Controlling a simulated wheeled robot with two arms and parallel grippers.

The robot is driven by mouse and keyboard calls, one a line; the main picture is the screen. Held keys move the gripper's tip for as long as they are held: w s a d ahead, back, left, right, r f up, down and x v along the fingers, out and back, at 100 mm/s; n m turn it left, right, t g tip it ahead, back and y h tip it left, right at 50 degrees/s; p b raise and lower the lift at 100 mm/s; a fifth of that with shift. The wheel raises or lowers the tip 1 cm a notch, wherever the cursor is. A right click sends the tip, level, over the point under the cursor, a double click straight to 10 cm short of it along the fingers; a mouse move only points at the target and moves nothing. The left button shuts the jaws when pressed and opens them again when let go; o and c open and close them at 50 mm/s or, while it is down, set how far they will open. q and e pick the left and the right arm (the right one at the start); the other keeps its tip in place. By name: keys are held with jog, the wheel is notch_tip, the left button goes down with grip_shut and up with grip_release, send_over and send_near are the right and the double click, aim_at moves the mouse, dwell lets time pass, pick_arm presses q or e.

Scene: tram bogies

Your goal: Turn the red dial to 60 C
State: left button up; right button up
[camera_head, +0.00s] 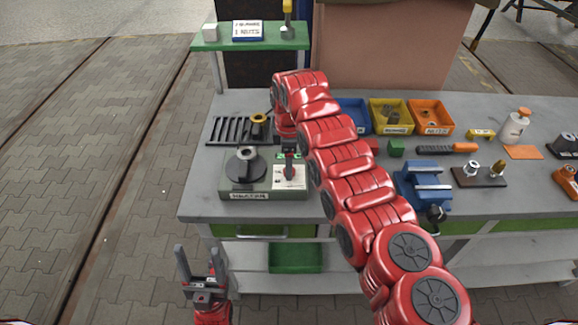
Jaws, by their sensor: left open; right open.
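A grey-green bench unit (262,184) with a dark round plate and a metal ring on it stands at the left of the workbench. A white dial panel (291,183) is on its right side. A small reddish spot on the panel may be the red dial; it is mostly hidden and its setting cannot be read. My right arm arches over the bench, and my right gripper (289,160) points down over the panel, open, at or just above the dial; contact cannot be told. My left gripper (200,268) is open and empty, in front of the bench at lower left.
A black slotted rack (229,130) lies behind the unit. Blue, yellow and orange bins (431,116) stand at the back, partly behind my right arm. A blue vise (423,185) is to the right. A green-topped shelf (268,43) rises at back left.

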jog(key=shift+f, duration=0.95)
grip_shut()
